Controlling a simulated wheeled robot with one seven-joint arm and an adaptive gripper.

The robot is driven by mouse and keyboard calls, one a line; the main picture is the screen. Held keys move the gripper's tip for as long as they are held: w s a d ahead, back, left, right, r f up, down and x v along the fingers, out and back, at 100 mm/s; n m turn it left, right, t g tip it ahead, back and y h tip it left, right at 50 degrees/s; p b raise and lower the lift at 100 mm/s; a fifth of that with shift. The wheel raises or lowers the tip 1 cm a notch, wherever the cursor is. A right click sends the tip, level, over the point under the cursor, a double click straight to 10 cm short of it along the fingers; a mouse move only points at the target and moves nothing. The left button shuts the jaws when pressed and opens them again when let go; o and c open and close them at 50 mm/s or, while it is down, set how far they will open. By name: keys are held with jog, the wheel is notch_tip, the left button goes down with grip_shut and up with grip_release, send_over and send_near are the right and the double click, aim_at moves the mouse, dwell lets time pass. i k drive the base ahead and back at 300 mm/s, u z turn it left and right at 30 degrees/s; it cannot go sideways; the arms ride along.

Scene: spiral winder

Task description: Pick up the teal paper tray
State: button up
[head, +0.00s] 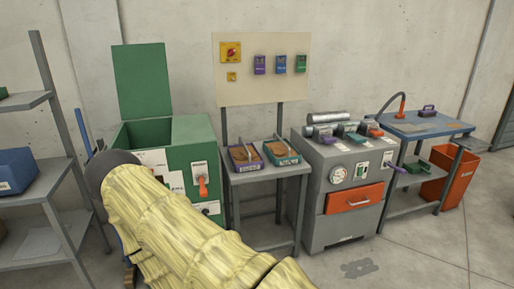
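The teal paper tray (278,161) sits on the small grey side table between the green cabinet and the grey machine. It holds brown material, and a light rod-like thing lies across it. A similar purple tray (237,167) stands just to its left on the same table. My arm, in a yellow cover, fills the lower left foreground, well apart from the trays. My gripper cannot be made out in the head view.
The side table (262,174) has a narrow bare front edge. The green cabinet (178,150) with its lid raised stands left; the grey machine (340,190) with an orange drawer stands right. A panel (262,90) rises behind the trays.

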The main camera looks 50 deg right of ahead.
aim_at(281, 152)
jog(key=z, duration=0.3)
jog(key=i, duration=1.85)
jog(key=z, duration=0.7)
